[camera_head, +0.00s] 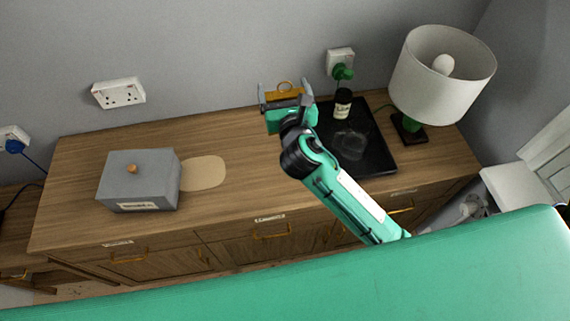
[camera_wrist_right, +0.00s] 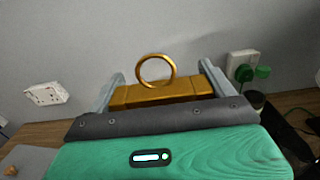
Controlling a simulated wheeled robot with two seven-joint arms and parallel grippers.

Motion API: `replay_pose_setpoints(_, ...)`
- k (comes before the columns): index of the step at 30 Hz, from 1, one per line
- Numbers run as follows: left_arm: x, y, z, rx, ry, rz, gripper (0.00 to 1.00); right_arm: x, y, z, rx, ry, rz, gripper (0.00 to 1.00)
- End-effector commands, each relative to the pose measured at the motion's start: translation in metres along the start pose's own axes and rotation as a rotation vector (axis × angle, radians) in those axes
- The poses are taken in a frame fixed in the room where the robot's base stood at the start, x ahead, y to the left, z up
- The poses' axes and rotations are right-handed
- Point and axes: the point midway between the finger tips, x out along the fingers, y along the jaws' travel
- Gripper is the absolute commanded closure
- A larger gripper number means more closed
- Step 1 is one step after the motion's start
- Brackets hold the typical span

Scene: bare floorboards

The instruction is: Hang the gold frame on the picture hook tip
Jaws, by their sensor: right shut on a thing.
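My right gripper (camera_head: 285,97) is shut on the gold frame (camera_head: 284,94), near the wall above the back of the wooden sideboard. In the right wrist view the gold frame (camera_wrist_right: 160,93) sits between the two grey fingers of the right gripper (camera_wrist_right: 163,92). Its gold ring (camera_wrist_right: 156,70) stands up above the bar, with grey wall showing through it. I cannot make out a picture hook in either view. My left gripper is not in view.
On the sideboard (camera_head: 240,135) stand a grey box (camera_head: 140,181) with an orange knob, a black tray (camera_head: 375,155) with a dark jar (camera_head: 342,103), and a white-shaded lamp (camera_head: 440,75). Wall sockets (camera_head: 118,93) (camera_head: 340,59) flank the gripper.

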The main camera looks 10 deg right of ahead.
Motion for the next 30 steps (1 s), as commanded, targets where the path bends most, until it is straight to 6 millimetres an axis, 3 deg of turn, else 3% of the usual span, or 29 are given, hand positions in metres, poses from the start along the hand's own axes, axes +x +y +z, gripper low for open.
replay_pose_setpoints(5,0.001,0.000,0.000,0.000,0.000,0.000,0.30,-0.001,0.001,-0.032,-0.001,0.007,0.000,0.57)
replay_pose_setpoints(16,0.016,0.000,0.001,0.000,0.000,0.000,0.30,-0.001,0.000,-0.131,-0.002,0.004,-0.001,0.57)
replay_pose_setpoints(30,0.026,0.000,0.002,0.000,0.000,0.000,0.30,0.000,0.000,-0.186,-0.003,0.003,-0.001,0.57)
